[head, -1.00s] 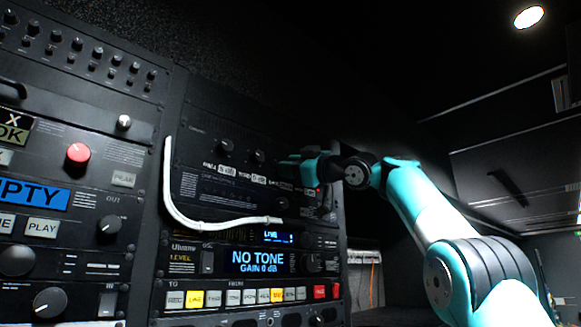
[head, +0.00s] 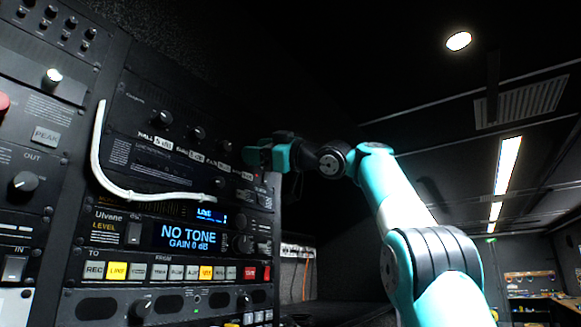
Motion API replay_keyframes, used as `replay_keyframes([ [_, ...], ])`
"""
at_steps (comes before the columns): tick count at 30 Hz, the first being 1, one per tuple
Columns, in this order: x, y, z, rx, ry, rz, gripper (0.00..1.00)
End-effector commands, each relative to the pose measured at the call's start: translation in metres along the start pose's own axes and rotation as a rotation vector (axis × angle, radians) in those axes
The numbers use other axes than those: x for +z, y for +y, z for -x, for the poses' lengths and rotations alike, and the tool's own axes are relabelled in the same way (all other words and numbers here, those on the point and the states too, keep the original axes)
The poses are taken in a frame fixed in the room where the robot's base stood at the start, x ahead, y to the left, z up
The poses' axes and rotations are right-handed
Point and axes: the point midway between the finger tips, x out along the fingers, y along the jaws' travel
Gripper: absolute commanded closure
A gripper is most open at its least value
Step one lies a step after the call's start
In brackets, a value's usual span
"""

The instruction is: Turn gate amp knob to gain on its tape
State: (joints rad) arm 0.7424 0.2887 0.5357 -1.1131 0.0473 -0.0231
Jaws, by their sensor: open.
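The upper right rack unit (head: 130,112) is a black panel with a row of black knobs. The left knob (head: 161,118), the middle knob (head: 197,132) and a third knob (head: 225,146) show, with white tape labels (head: 163,143) under them. The labels seem to read HALL, ECHO and PAN with dB values; I cannot make out a GATE label. My gripper (head: 254,157) is open, at the panel's right end just right of the third knob. It hides whatever lies behind it. I cannot tell whether it touches a knob.
A white cable (head: 98,160) loops across the rack's left side and under this panel. Another rack stands at left. Open room lies right of my arm.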

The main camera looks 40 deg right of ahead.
Motion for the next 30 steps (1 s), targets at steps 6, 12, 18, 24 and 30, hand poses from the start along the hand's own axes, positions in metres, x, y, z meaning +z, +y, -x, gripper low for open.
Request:
replay_keyframes([
  [6,0.004,-0.001,0.056,0.006,-0.005,0.004,0.44],
  [12,0.002,0.000,0.084,0.002,-0.003,0.001,0.44],
  [18,0.000,0.000,0.092,0.000,-0.002,0.000,0.44],
  [24,0.000,0.000,0.092,-0.001,-0.001,-0.001,0.44],
  [30,0.000,0.000,0.092,-0.001,-0.001,-0.001,0.44],
])
